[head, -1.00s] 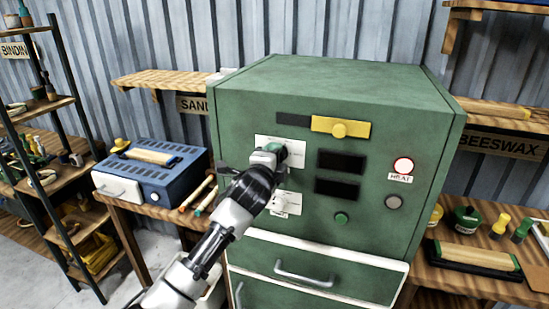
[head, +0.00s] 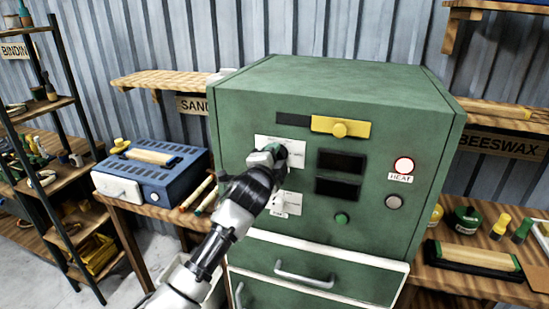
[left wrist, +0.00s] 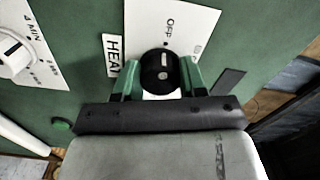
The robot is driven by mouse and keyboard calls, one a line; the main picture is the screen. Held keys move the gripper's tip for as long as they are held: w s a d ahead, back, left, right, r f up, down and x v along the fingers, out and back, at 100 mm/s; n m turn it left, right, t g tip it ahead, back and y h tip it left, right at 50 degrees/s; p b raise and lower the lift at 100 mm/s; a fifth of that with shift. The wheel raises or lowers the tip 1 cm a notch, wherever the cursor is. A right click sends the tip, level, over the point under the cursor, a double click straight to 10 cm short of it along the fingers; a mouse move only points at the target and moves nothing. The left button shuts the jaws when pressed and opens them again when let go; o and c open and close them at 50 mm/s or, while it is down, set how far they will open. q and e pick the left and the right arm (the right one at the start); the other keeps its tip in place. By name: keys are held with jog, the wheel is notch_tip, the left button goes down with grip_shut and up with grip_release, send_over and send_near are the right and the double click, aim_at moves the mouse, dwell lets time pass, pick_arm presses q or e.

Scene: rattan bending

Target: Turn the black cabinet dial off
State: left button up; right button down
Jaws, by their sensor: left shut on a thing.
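The green cabinet (head: 300,105) stands in the middle of the head view. My left gripper (head: 276,153) is at the upper white label plate (head: 292,142) on its front, and hides the dial there. In the left wrist view the black dial (left wrist: 160,74) sits between the two green fingertips of my left gripper (left wrist: 160,78), which is shut on it. The pale mark on the dial points up, roughly toward the dot under the word OFF on the white label plate (left wrist: 180,22). My right gripper is not in view.
A white knob (head: 280,201) is just below my left gripper. A yellow slider (head: 340,129), dark displays (head: 340,162), a green button (head: 341,219) and a lit HEAT lamp (head: 403,165) are also on the front. A blue box (head: 160,180) stands on the left bench.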

pick_arm(q)
jog(key=o, duration=0.9)
jog(key=shift+o, duration=0.2)
jog(key=shift+s, duration=0.1)
jog(key=b+v, duration=0.3)
jog(key=v, duration=0.7)
jog(key=shift+s+a, duration=0.2)
jog(key=shift+s, duration=0.1)
